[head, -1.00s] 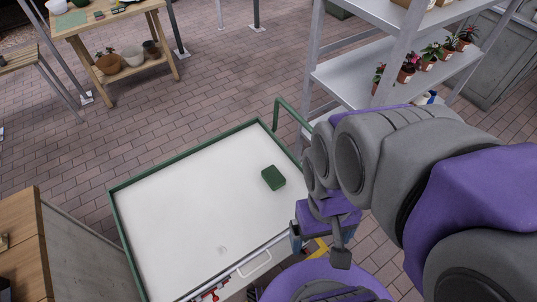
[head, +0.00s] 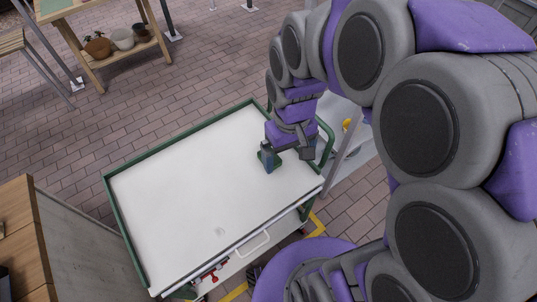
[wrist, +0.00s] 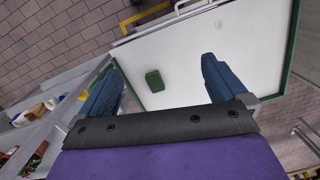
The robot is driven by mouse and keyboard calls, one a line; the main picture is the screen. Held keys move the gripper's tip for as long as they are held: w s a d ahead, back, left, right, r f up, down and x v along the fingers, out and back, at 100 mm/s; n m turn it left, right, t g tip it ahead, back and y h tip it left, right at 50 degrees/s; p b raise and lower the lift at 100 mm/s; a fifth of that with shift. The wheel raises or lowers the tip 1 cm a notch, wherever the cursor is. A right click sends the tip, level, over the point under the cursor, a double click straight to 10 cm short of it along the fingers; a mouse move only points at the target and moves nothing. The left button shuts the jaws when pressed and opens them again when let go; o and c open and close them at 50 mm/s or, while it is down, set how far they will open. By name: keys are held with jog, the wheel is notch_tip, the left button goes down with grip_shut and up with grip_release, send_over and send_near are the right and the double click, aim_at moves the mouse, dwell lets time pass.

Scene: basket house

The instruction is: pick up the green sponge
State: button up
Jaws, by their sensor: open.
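The green sponge (wrist: 154,80) lies on the white top of the cart (head: 190,190). In the wrist view it shows whole, between the two blue fingers and a little beyond their tips. My gripper (wrist: 160,75) is open and empty, pointing down toward the cart top. In the head view my gripper (head: 270,160) is over the right part of the cart top, and its fingers mostly hide the sponge. A gap appears to remain between the fingers and the sponge.
The cart top has a raised green rim (head: 122,220) and is otherwise clear. A wooden cabinet (head: 30,230) stands at the left. A grey shelf (wrist: 50,120) is close beside my gripper in the wrist view. A wooden table with pots (head: 110,30) stands at the back left.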

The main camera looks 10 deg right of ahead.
jog(key=w+f+n+t+b, duration=0.1)
jog(key=w+f+n+b, duration=0.1)
jog(key=w+f, duration=2)
jog(key=f, duration=0.3)
jog(key=w+f+b, duration=0.1)
jog(key=f, duration=0.2)
jog(key=w+f+b, duration=0.1)
jog(key=f, duration=0.3)
jog(key=shift+d, duration=0.35)
jog(key=shift+s+d+f+b, duration=0.1)
jog(key=shift+f+b, duration=0.45)
jog(key=shift+f, duration=0.75)
jog(key=shift+d+f+b, duration=0.1)
jog(key=shift+f+b, duration=0.4)
jog(key=shift+f, duration=0.8)
jog(key=shift+c, duration=0.2)
jog(key=c, duration=1.2)
jog(key=shift+o, duration=0.2)
jog(key=shift+r, duration=0.15)
